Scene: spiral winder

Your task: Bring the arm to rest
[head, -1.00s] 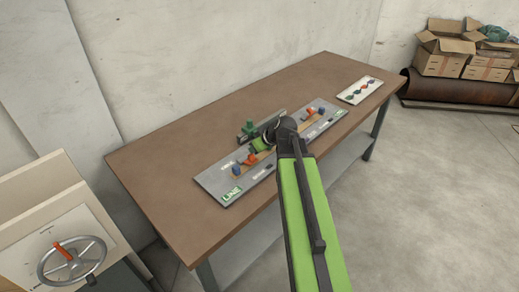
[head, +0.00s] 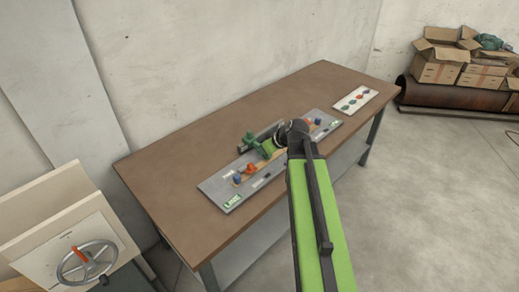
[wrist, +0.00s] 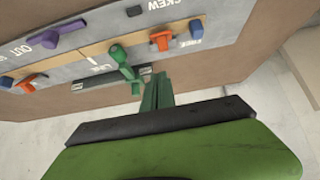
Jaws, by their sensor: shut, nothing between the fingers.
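My gripper (wrist: 158,92) shows in the wrist view as two green fingers close together, shut and empty. Their tips are close to a green lever (wrist: 122,62) on the grey panel (wrist: 95,58); I cannot tell whether they touch. In the head view my green arm reaches over the front edge of a brown workbench (head: 180,150). Its end is over the middle of the grey panel (head: 215,190), and the fingertips are hard to make out there.
Orange (wrist: 161,38), blue (wrist: 195,28) and purple (wrist: 72,31) controls sit on the panel near the fingers. A white card (head: 345,104) lies at the bench's right end. A handwheel (head: 88,262) stands at lower left. Floor at right is clear; boxes (head: 437,68) stand behind.

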